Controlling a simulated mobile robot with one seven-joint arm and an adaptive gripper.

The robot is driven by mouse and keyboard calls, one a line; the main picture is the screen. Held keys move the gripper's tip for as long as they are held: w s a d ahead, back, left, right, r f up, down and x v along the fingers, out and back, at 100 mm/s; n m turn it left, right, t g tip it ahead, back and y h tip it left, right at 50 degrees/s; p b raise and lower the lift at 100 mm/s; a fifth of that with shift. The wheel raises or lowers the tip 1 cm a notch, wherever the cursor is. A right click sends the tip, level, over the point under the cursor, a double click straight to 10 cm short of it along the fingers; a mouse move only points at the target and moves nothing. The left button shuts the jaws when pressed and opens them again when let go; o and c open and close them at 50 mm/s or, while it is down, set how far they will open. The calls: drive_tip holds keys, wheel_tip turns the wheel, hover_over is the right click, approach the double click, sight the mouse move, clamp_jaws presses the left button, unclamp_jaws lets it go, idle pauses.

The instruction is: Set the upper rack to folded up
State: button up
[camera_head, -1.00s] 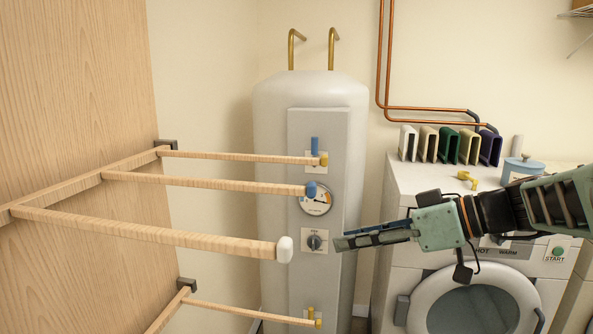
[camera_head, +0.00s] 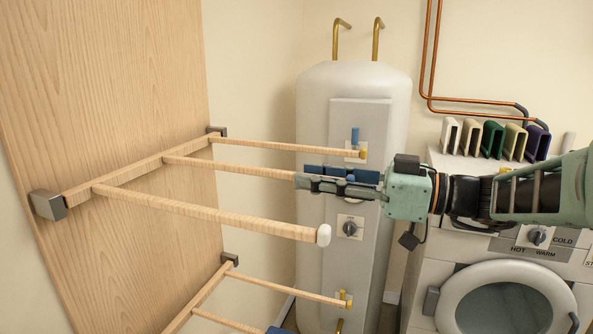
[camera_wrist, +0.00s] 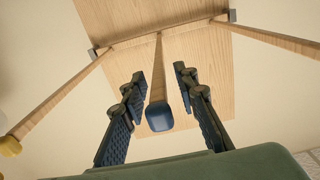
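The upper rack is a wooden bar (camera_head: 130,172) hinged to the wooden panel, with three rods sticking out from it, so it is folded out. The near rod (camera_head: 205,213) has a white end, the far rod (camera_head: 280,147) a yellow end. The middle rod (camera_head: 225,167) has a blue end cap, clear in the wrist view (camera_wrist: 158,117). My gripper (camera_head: 298,181) is at the outer end of the middle rod. In the wrist view its two fingers (camera_wrist: 159,78) are spread on either side of this rod, with gaps to both. The head view partly hides the blue cap behind the fingers.
A lower rack (camera_head: 290,288) sticks out from the panel below. A grey water tank (camera_head: 315,115) stands behind my gripper, and a washing machine (camera_head: 435,250) is at right. The wooden panel (camera_head: 110,80) fills the left.

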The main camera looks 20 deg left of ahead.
drive_tip(key=shift+w+a, duration=0.15)
drive_tip(key=shift+a, duration=1.7)
clamp_jaws()
